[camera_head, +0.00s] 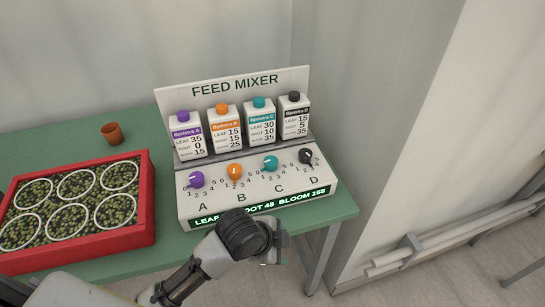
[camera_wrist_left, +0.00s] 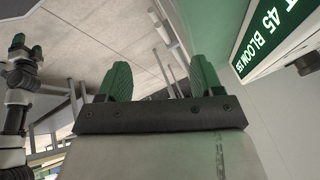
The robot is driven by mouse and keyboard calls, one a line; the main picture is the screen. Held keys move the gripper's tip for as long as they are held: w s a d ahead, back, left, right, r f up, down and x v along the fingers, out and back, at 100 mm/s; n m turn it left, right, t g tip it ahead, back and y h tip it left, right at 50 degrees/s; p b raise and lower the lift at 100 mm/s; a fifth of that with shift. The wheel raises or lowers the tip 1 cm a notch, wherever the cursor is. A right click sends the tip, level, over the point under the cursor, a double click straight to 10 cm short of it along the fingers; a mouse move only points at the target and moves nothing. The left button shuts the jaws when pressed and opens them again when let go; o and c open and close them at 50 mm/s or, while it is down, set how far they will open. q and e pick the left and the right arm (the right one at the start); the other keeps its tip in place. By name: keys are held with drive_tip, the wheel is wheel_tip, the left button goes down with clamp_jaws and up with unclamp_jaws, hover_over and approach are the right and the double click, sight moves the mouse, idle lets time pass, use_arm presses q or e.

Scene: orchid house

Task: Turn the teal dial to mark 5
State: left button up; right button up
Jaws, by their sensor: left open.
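The teal dial (camera_head: 270,163) sits above the letter C on the sloping front of the white feed mixer (camera_head: 190,213). A small pale pointer shows on it, roughly toward the left, but the exact mark is too small to read. My left gripper (camera_head: 279,250) is below and in front of the mixer's lit display, apart from the dial. In the left wrist view its two green fingers (camera_wrist_left: 162,80) stand wide apart with nothing between them. The dial is out of that view.
Purple (camera_head: 196,179), orange (camera_head: 235,172) and black (camera_head: 306,156) dials flank the teal one. My left wrist partly covers the display (camera_head: 300,198). A red crate of plants (camera_head: 148,205) and a brown pot (camera_head: 112,133) share the green table (camera_head: 343,206). Pipes (camera_head: 440,240) run at right.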

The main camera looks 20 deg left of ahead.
use_arm(q)
drive_tip(key=w+d+r+m, duration=0.2)
drive_tip(key=w+r+m, duration=0.2)
drive_tip(key=m, duration=0.2)
drive_tip(key=m+y, duration=0.3)
drive_tip(key=m, duration=1.4)
approach(271, 160)
drive_tip(key=x, duration=0.9)
drive_tip(key=shift+r+p, duration=0.1)
drive_tip(key=shift+p, duration=0.25)
drive_tip(key=c, duration=0.9)
